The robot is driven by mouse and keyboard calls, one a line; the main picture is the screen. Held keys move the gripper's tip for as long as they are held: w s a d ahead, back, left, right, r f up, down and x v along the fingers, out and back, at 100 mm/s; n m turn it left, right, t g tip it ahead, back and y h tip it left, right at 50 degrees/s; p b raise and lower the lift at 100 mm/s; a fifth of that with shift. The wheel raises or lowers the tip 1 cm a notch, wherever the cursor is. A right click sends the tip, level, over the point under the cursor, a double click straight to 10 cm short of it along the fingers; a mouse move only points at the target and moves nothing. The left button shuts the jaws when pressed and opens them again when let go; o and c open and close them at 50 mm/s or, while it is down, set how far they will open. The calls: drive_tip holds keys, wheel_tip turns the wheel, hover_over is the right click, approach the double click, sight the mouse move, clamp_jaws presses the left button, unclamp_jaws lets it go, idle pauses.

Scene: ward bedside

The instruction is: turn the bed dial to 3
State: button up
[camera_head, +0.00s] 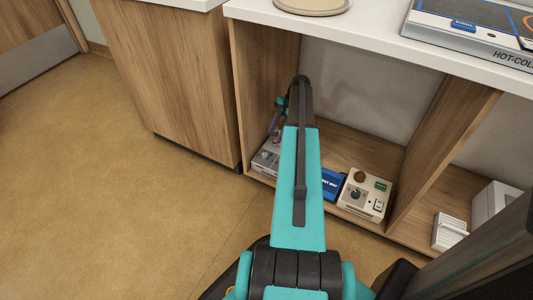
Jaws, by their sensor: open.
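A beige control box (365,197) sits on the floor of the open wooden shelf unit. It has a dark round knob (357,193), a brown round part, a green label and a white label. A grey box (266,157) with controls sits further left, partly hidden behind my arm. I cannot tell which box carries the bed dial or read any dial setting. My teal arm reaches into the shelf opening. My gripper (280,110) is small and partly hidden by my arm, above the grey box at the left wall. It is open, apart from the beige box.
A blue box (332,184) stands between the grey and beige boxes. A divider (440,150) stands right of them; a white slatted item (450,232) and a white box (492,203) lie beyond. The white countertop (350,35) overhangs the opening. Floor at left is clear.

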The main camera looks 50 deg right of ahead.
sight(265, 154)
drive_tip(key=b+x, duration=0.3)
drive_tip(key=x, duration=0.9)
drive_tip(key=shift+f+b, duration=0.25)
drive_tip(key=shift+b, duration=0.15)
drive_tip(key=c, duration=1)
drive_tip(key=shift+c, duration=0.2)
